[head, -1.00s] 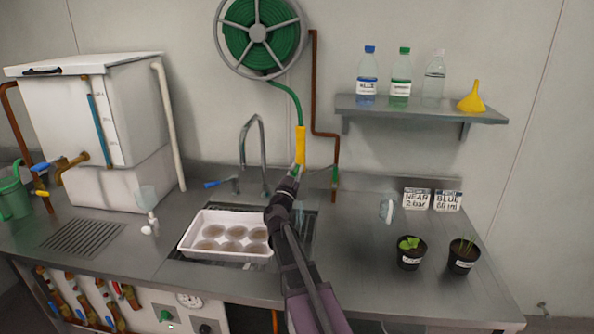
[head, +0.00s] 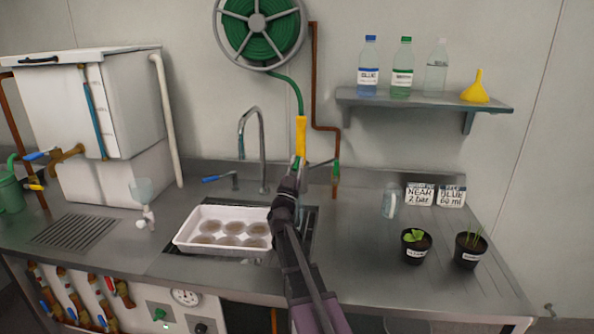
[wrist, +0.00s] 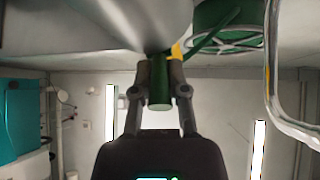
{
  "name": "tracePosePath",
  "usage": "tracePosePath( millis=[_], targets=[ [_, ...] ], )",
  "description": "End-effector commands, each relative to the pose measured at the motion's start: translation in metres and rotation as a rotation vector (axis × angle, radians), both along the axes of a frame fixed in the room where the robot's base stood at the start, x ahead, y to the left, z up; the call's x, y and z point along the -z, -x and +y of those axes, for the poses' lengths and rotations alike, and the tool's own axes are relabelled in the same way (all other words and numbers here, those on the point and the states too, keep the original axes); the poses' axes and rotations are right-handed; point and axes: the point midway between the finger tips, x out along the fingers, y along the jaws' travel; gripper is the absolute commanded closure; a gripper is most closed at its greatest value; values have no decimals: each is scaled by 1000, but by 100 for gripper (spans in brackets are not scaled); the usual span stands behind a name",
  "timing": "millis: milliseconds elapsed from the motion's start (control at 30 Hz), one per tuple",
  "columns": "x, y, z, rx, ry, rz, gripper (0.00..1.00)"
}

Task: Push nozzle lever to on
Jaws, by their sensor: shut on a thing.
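The yellow nozzle body (head: 301,136) hangs upright at the end of the green hose (head: 289,86), in front of the back wall. My gripper (head: 297,168) is at its lower end, seen from behind in the head view. In the wrist view my gripper (wrist: 160,80) is shut on a dark green cylindrical part of the nozzle (wrist: 159,90), with a finger on each side. A bit of yellow (wrist: 177,50) shows behind it. I cannot make out the lever or its position; my gripper and arm hide part of the nozzle.
A white tray (head: 183,243) with several brown discs sits over the sink, left of my arm. The faucet (head: 241,130) stands close on the left, a brown pipe (head: 314,75) close on the right. Potted plants (head: 415,246) stand right; the hose reel (head: 258,22) hangs above.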

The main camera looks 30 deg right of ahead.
Motion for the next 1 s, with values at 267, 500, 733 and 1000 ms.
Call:
tracePosePath(
  millis=[267, 500, 733, 1000],
  targets=[
    [2, -1, 0, -3, 40, -44, 100],
    [1, 0, 0, -2, 40, -42, 75],
    [1, 0, 0, -1, 39, -42, 44],
    [1, 0, 0, -2, 39, -41, 44]
  ],
)
